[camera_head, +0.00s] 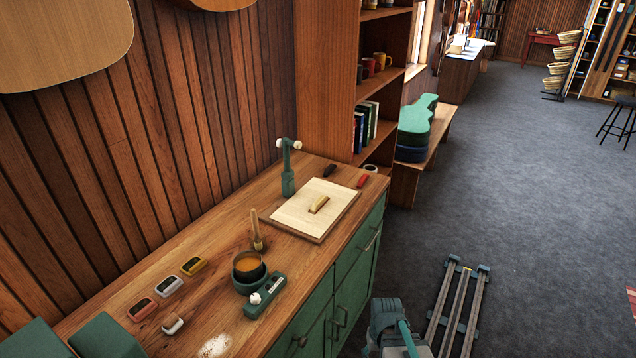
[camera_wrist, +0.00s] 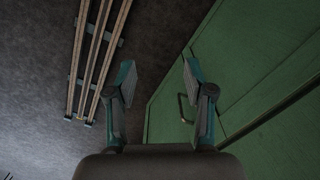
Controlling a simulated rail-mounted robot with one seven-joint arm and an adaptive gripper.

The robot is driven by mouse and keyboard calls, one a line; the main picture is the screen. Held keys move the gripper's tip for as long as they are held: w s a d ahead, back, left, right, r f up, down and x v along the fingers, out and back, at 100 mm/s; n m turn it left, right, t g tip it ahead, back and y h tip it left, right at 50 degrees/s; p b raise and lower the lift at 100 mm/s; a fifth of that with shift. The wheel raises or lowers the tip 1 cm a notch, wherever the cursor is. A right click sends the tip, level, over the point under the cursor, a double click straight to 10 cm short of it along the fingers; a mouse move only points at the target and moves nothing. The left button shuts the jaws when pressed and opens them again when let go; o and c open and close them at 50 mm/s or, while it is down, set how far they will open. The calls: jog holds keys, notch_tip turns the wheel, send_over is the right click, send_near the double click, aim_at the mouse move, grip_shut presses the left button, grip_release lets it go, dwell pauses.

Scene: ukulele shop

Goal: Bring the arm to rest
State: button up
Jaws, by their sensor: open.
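My gripper (camera_wrist: 158,78) is open and empty in the wrist view, with its two fingers spread apart. Between and beyond the fingers show the dark grey floor and the green cabinet front. In the head view a grey and green part of my arm shows at the bottom edge, beside the cabinet; the fingertips are not visible there.
The wooden workbench (camera_head: 190,243) has a green cabinet front (camera_head: 352,285). On it are a cream board (camera_head: 300,215), a pot of orange liquid (camera_head: 248,265), a brush (camera_head: 256,232) and several small tins. Rails (camera_head: 458,308) lie on the floor to the right. Open carpet (camera_head: 520,170) lies beyond.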

jog(key=s+f+g+b, duration=0.1)
jog(key=s+f+g, duration=0.2)
jog(key=s+f, duration=0.6)
jog(key=s+f+g+b, duration=0.2)
jog(key=s+f, duration=0.7)
jog(key=s, duration=0.8)
jog(key=shift+s+f+g, duration=0.35)
jog(key=shift+s+g, duration=0.05)
jog(key=shift+g, duration=0.2)
